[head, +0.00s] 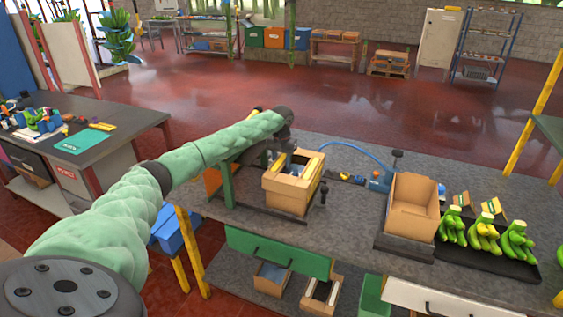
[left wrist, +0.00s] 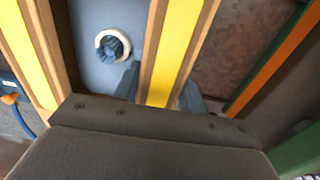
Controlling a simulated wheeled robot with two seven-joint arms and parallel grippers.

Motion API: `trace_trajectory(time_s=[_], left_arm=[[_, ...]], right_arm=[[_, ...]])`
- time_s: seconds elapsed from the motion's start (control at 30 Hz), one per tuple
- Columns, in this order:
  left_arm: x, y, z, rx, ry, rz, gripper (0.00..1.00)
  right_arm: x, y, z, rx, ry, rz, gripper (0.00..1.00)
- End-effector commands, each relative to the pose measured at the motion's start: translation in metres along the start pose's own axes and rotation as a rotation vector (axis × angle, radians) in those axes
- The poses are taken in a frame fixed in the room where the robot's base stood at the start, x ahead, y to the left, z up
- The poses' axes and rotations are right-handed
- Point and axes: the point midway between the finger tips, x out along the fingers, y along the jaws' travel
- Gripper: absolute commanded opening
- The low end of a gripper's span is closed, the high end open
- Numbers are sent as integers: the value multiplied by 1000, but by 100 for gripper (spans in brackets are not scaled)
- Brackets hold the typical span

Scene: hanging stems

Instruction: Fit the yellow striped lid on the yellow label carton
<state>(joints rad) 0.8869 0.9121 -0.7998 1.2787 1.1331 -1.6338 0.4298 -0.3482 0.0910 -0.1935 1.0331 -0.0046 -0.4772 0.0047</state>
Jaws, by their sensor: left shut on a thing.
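The yellow striped lid (head: 314,168) is a brown cardboard frame with yellow strips along its top edges. In the head view it lies on or just above a brown carton (head: 286,201) on the bench; I cannot tell whether it is fully seated. The carton's yellow label is not clearly visible. My left gripper (head: 297,158) is at the lid's far side, shut on its edge. In the left wrist view the lid's yellow strip (left wrist: 175,50) runs between my fingers, and a blue-grey surface with a white-ringed hole shows beside it. My right gripper is not in view.
An open carton (head: 414,203) stands to the right on a dark base. Banana bunches (head: 484,233) lie on a black tray farther right. A green upright (head: 227,185) stands close left of the carton. A blue hose (head: 350,150) arches behind.

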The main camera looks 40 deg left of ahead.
Motion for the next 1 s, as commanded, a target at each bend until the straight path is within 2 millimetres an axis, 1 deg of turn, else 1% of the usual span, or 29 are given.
trace_trajectory(time_s=[0.3,0.73,0.77,0.8,0.87,1.0], left_arm=[[4,0,0,0,0,0,25],[4,0,0,0,0,0,25],[4,0,0,0,0,0,47],[4,0,0,0,0,0,55],[4,0,0,0,0,0,67],[4,0,0,0,0,0,67]], right_arm=[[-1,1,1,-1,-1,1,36],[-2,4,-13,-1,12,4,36],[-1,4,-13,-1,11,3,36],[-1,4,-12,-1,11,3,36],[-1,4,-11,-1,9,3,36],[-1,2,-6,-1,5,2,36]])
